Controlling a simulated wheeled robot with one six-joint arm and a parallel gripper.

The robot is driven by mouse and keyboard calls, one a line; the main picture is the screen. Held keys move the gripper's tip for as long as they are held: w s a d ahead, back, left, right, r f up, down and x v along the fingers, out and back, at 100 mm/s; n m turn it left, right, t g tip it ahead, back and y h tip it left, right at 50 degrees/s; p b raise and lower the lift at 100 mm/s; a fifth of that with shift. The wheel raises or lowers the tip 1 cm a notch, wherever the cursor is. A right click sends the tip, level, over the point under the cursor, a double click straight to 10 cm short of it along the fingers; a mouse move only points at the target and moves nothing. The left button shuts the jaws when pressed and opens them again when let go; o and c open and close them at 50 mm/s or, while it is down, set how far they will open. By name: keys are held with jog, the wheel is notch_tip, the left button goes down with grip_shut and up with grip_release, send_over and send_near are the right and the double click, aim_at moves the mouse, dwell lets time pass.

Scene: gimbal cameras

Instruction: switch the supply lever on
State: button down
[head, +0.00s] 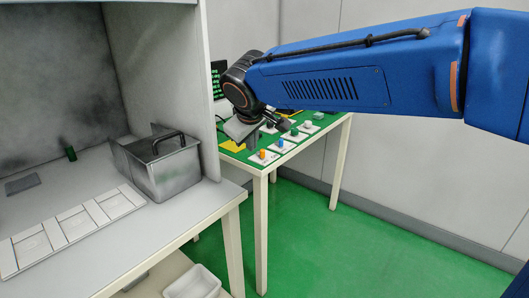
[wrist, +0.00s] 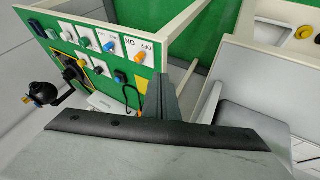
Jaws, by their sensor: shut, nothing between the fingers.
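The supply lever (wrist: 140,57) is a small orange-tipped lever on a white plate marked ON and OFF, at the end of a row of plates on the green-topped table. An orange control (head: 263,154), probably the same lever, shows at the near end of the row in the head view. Which way the lever is set is too small to tell. My gripper (wrist: 166,82) is shut and empty, its grey fingers close beside the ON/OFF plate in the wrist view. In the head view my gripper (head: 282,124) is above the table, partly hidden by its own wrist.
Other plates carry a blue control (head: 281,143), a green one (head: 294,131) and a white one (head: 308,123). A black round-ended device (wrist: 42,94) juts out beside the panel. A grey bench with a metal bin (head: 165,168) stands at left. Green floor (head: 330,240) is clear.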

aim_at(261, 152)
jog(key=shift+w+f, duration=0.1)
dwell(0.3)
jog(key=x, duration=0.3)
jog(key=w+d+x, duration=0.1)
jog(key=x, duration=0.3)
jog(key=r+x, duration=0.1)
jog(key=x, duration=0.3)
jog(key=shift+w+d, duration=0.2)
jog(key=shift+d, duration=0.05)
jog(key=shift+w+d, duration=0.35)
jog(key=shift+w, duration=0.25)
